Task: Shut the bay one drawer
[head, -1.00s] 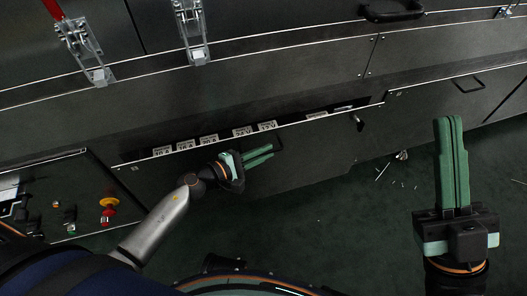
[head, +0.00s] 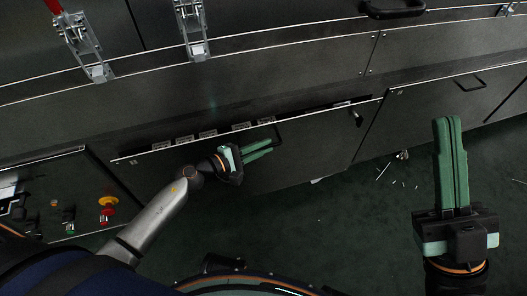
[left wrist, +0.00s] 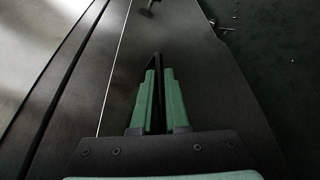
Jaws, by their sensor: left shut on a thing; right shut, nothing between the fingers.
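The bay one drawer (head: 316,148) has a dark grey front in the middle of the head view. It stands slightly open, with a narrow dark gap along its top edge where the tops of several white labels (head: 208,134) show. My left gripper (head: 270,148) is shut on the drawer's black handle (head: 278,132). In the left wrist view the green fingers (left wrist: 156,92) close around the dark handle in front of the drawer front (left wrist: 210,85). My right gripper (head: 449,122) is shut and empty, above the floor at the right, apart from the drawer.
A control panel with a red and yellow emergency button (head: 108,206) is at the left. Toggle clamps (head: 88,50) sit on the upper panel. A neighbouring closed front with a handle (head: 470,85) is at the right. Small white scraps (head: 383,172) lie on the green floor (head: 330,225).

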